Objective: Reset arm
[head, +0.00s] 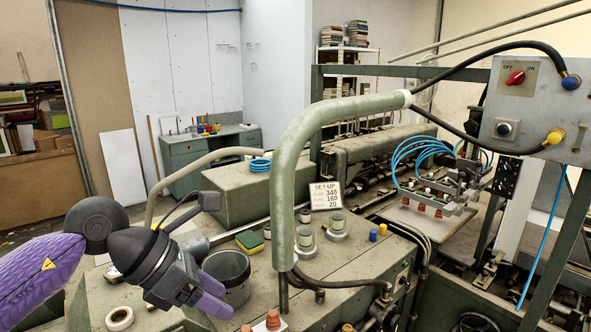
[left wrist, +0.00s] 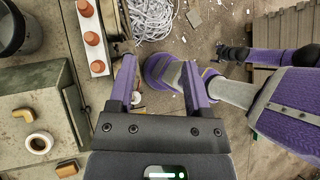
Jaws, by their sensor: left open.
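My left arm (head: 35,275) is purple and black and comes in from the left in the head view, above the green machine top. My left gripper (head: 226,299) points to the lower right there, beside the grey bucket (head: 236,292). In the left wrist view the two purple fingers of the left gripper (left wrist: 158,72) stand apart with nothing held between them. The floor and part of my own purple body show beyond them.
A thick green pipe (head: 284,180) rises right of the gripper. Terracotta suction cups (left wrist: 92,38) stand on a white strip near the fingers. A tape roll (left wrist: 40,142) lies on the machine top. White string (left wrist: 152,18) lies beyond the fingers. A switch box (head: 530,105) hangs at right.

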